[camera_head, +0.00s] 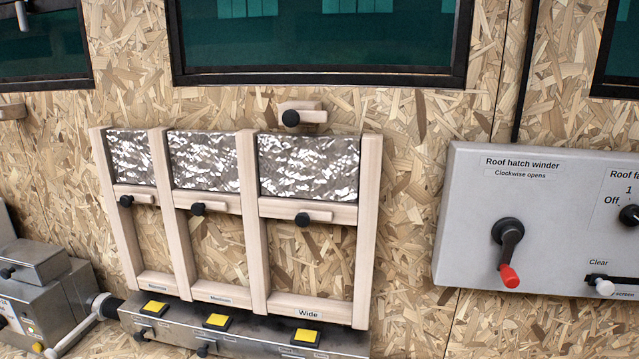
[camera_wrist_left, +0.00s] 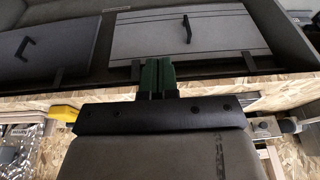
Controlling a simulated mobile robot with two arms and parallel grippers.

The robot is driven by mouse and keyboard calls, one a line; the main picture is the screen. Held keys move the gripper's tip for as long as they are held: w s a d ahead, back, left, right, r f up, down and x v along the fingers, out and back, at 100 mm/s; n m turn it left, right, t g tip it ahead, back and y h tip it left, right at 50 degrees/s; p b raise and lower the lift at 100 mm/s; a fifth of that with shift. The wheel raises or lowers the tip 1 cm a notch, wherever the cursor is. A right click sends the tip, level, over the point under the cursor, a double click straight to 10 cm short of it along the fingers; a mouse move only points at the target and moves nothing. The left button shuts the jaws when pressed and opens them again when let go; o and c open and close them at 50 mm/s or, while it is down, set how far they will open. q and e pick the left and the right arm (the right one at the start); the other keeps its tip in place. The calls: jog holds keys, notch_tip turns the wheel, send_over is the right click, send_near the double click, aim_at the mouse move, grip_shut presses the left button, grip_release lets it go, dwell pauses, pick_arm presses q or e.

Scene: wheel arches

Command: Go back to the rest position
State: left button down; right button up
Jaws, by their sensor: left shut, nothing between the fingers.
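My left gripper (camera_wrist_left: 158,75) shows in the left wrist view, with its two green fingers together and nothing between them. A dark bar and grey housing sit behind the fingers. Beyond the fingertips is a grey panel (camera_wrist_left: 205,32) with a black handle; I cannot tell whether they touch it. Neither gripper shows in the head view.
A wooden frame (camera_head: 246,170) with patterned panels and black knobs is on the chipboard wall, above a metal box with yellow labels (camera_head: 216,320). Right is a grey control box (camera_head: 470,200) with a red-tipped crank (camera_head: 508,250). A metal device (camera_head: 45,290) stands lower left.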

pick_arm(q)
jog(key=s+f+g, duration=0.1)
jog(key=s+f, duration=0.2)
jog(key=f, duration=1.7)
jog(key=s+a+f+g, duration=0.1)
jog(key=s+a+f, duration=0.2)
jog(key=s+f, duration=1.2)
jog(key=shift+s+b, duration=0.35)
jog(key=shift+s, duration=0.05)
